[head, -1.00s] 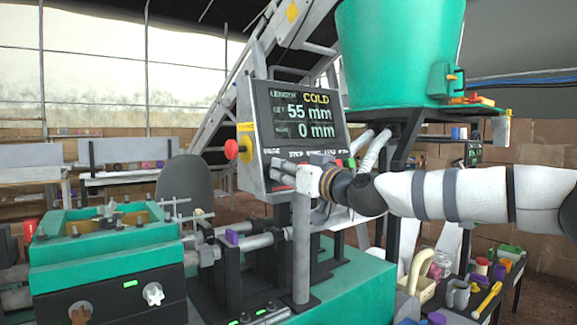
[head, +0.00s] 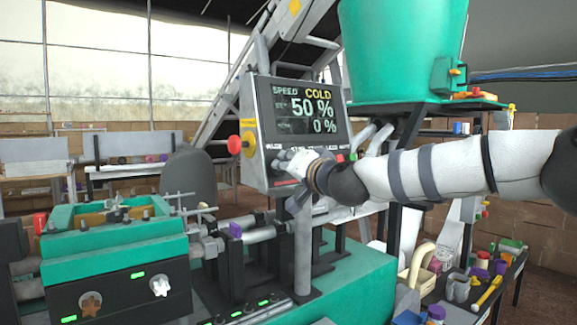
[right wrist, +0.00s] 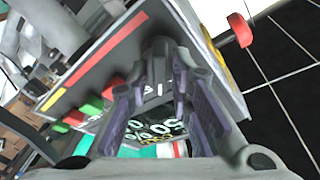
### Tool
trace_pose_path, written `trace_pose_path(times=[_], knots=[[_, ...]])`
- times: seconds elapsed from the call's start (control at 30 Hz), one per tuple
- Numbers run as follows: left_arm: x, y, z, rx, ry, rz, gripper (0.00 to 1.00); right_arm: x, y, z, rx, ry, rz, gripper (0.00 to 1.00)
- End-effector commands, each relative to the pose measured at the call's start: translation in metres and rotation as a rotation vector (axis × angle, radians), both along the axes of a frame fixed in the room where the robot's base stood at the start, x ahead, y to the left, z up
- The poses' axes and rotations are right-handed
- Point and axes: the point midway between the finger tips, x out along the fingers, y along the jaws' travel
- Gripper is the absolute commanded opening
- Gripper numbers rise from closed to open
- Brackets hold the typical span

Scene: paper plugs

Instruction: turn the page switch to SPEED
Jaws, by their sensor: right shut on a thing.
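The control panel (head: 249,172) faces me in the middle of the head view. Its screen (head: 306,112) reads SPEED and COLD, with 50 % above and 0 % below. My right gripper (head: 284,164) is at the lower left of the panel, below the screen, where the page switch sits. It is shut on the page switch, which the fingers mostly hide in the head view. In the right wrist view my right gripper (right wrist: 160,70) has its fingers on either side of a dark knob (right wrist: 157,50) on the panel face. My left gripper is not in view.
A red button (head: 235,144) stands out at the panel's left edge. Green and red buttons (right wrist: 90,106) lie beside the fingers in the right wrist view. A green machine block (head: 110,250) is at the left. A green hopper (head: 400,50) stands behind.

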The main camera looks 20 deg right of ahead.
Motion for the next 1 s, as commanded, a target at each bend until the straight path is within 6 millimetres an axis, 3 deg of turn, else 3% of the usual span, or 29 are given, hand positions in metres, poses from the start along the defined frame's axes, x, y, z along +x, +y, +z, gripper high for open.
trace_pose_path(times=[0.47, 0.5, 0.53, 0.87, 1.0], knots=[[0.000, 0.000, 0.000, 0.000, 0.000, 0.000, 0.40, 0.000, 0.000, 0.000, 0.012, 0.004, -0.003, 0.00], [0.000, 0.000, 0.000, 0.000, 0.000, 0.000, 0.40, 0.000, 0.000, 0.000, 0.011, 0.004, -0.003, 0.24], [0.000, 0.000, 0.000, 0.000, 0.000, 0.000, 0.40, 0.000, 0.000, 0.000, 0.011, 0.004, -0.003, 0.31], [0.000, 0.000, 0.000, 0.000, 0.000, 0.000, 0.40, -0.002, 0.000, 0.000, 0.010, 0.004, -0.002, 0.31], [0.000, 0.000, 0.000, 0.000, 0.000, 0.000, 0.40, -0.023, -0.004, 0.002, 0.011, 0.003, -0.002, 0.31]])
